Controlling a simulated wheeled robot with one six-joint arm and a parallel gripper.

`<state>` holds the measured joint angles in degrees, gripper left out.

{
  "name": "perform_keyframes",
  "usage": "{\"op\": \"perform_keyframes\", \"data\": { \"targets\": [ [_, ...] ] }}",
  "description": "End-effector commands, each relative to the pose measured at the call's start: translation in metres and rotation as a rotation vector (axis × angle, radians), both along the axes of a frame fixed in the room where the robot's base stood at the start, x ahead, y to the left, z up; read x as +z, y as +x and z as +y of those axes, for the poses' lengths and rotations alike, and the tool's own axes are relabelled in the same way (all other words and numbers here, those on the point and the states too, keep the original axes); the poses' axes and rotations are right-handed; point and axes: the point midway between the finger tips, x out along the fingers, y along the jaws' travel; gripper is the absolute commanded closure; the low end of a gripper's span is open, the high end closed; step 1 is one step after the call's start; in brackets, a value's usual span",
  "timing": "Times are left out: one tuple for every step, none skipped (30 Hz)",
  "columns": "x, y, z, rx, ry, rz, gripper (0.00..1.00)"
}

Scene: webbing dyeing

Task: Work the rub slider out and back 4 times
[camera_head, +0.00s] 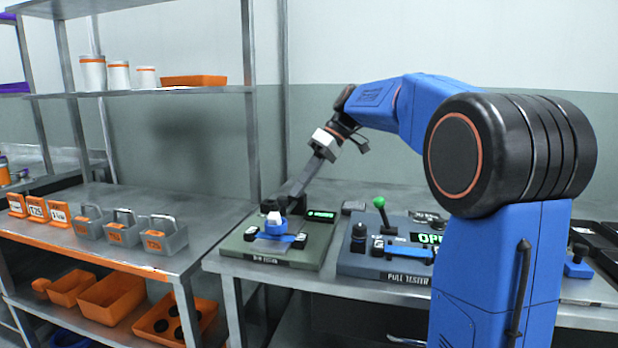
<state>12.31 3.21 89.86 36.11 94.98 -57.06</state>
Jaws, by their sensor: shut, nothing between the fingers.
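The rub tester is a grey-green base plate (236,245) on the bench, left of the pull tester. Its label is too small to read surely. My gripper (283,203) reaches down from the upper right and is shut, with nothing seen held. Its tips are close to the slider's white top; whether they touch it I cannot tell.
The pull tester (372,266), with a green-knobbed lever (380,203) and green display, stands just right. Small grey caddies (164,240) and orange cards (37,211) line the left bench. Orange bins (110,297) sit below. A shelf (150,92) with white cups stands above.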

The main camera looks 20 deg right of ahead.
Motion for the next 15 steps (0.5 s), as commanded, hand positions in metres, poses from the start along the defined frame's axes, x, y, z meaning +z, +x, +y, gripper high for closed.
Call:
{"op": "perform_keyframes", "data": {
  "targets": [
    [-0.0001,-0.0038,0.0051,0.002,0.000,0.001,1.00],
    [0.0000,-0.0056,0.0072,0.002,0.000,0.001,1.00],
    [-0.0003,-0.0075,0.0096,0.002,0.001,0.001,1.00],
    [-0.0004,-0.0087,0.0109,0.002,0.001,0.001,1.00],
    [-0.0006,-0.0097,0.0120,0.001,0.001,0.002,1.00],
    [-0.0007,-0.0106,0.0132,0.001,0.001,0.002,1.00],
    [-0.0007,-0.0111,0.0139,0.001,0.001,0.002,1.00],
    [-0.0007,-0.0115,0.0143,0.000,0.001,0.002,1.00],
    [-0.0007,-0.0118,0.0147,0.000,0.001,0.002,1.00],
    [-0.0007,-0.0119,0.0149,0.000,0.001,0.002,1.00],
    [-0.0007,-0.0120,0.0149,0.000,0.001,0.002,1.00],
    [-0.0006,-0.0119,0.0150,0.000,0.001,0.002,1.00],
    [-0.0006,-0.0119,0.0150,0.000,0.001,0.002,1.00],
    [-0.0005,-0.0119,0.0149,0.000,0.001,0.002,1.00],
    [-0.0005,-0.0119,0.0149,0.000,0.001,0.002,1.00]
  ]
}}
